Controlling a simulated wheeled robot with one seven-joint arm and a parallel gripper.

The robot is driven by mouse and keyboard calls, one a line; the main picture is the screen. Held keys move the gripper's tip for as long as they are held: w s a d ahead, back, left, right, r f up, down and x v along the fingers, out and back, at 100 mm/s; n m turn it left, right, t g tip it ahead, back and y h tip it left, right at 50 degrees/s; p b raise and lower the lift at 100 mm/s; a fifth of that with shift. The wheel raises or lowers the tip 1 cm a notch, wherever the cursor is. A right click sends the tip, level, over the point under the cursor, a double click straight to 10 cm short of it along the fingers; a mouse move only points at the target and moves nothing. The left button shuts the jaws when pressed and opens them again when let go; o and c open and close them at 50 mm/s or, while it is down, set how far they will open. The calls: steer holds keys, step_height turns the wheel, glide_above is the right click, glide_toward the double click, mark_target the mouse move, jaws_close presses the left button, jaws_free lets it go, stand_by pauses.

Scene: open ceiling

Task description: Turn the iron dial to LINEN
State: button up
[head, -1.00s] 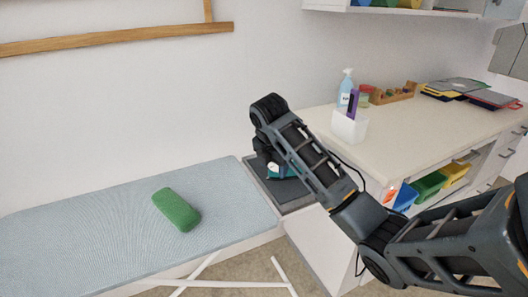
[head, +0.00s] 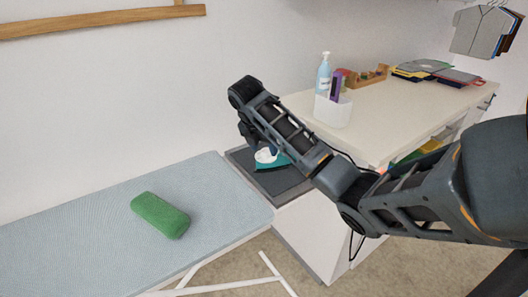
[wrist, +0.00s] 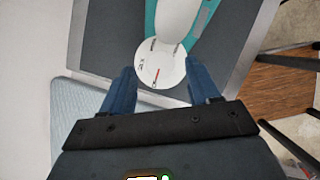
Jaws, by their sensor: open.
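The iron, white and teal, rests on a dark grey plate with a light rim (head: 285,180) at the right end of the ironing board; the iron's teal side shows in the head view (head: 281,161). The lettering is too small to read. My gripper (wrist: 161,72) is open, its two blue fingers on either side of the dial, apart from it as far as I can tell. In the head view my arm hides the fingers.
The ironing board (head: 70,230) is on the left with a green block (head: 160,215) on it. A white counter (head: 400,115) at the right holds a pump bottle (head: 323,75), a white cup (head: 332,110) and folded cloths. A wall is behind.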

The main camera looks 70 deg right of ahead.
steer(key=shift+d+f, duration=0.25)
steer(key=shift+f, duration=0.35)
steer(key=shift+c, duration=0.3)
steer(key=c, duration=1)
